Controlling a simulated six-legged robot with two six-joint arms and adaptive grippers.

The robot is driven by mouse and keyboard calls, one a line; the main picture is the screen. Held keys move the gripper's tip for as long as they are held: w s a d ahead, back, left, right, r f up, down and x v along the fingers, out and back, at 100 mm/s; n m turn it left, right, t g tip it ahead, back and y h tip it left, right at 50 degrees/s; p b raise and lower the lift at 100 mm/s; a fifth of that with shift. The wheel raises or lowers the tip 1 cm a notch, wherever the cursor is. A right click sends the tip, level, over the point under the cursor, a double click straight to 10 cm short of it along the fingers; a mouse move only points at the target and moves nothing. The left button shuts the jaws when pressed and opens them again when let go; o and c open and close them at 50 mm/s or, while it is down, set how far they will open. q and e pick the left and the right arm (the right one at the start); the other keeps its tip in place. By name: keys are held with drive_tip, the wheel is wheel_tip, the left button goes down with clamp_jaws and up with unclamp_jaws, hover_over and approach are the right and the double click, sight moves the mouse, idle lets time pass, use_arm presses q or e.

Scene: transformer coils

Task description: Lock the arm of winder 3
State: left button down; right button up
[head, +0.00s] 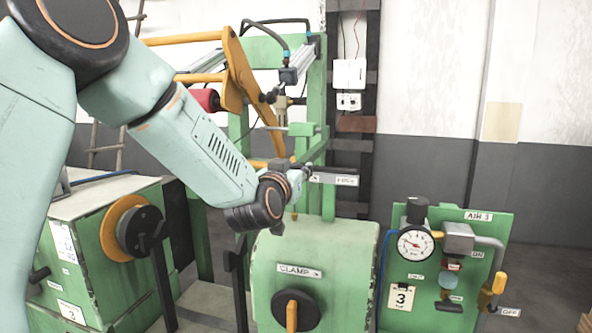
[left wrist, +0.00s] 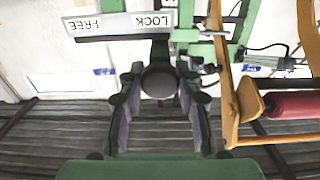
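My left gripper (head: 294,178) reaches in from the left above the green housing marked CLAMP. In the left wrist view the same gripper (left wrist: 161,100) is open, one finger on each side. A dark round knob (left wrist: 160,80) shows between its fingertips, with small gaps on both sides; its depth is unclear. Behind the knob is a label plate (left wrist: 118,25), upside down, reading FREE and LOCK. The plate (head: 335,179) is partly hidden by my gripper in the head view. The yellow winder arm (head: 238,70) rises behind my arm, and shows at the right of the wrist view (left wrist: 226,85). My right gripper is out of view.
The green CLAMP housing (head: 340,262) with a black knob (head: 295,311) stands below my gripper. The AIR 3 panel (head: 480,240) with a gauge (head: 416,243) stands to the right. A green box (head: 88,255) is at left. A red roller (left wrist: 296,104) is near the yellow arm.

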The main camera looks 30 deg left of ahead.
use_arm(q)
drive_tip(key=c, duration=1.3)
unclamp_jaws()
drive_tip(key=o, duration=0.4)
drive_tip(key=shift+s+a, duration=0.2)
drive_tip(key=shift+a, duration=0.1)
drive_tip(key=shift+w+d, duration=0.15)
drive_tip(key=shift+d, duration=0.15)
drive_tip(key=shift+v, duration=6.05)
drive_tip(key=shift+r, duration=0.1)
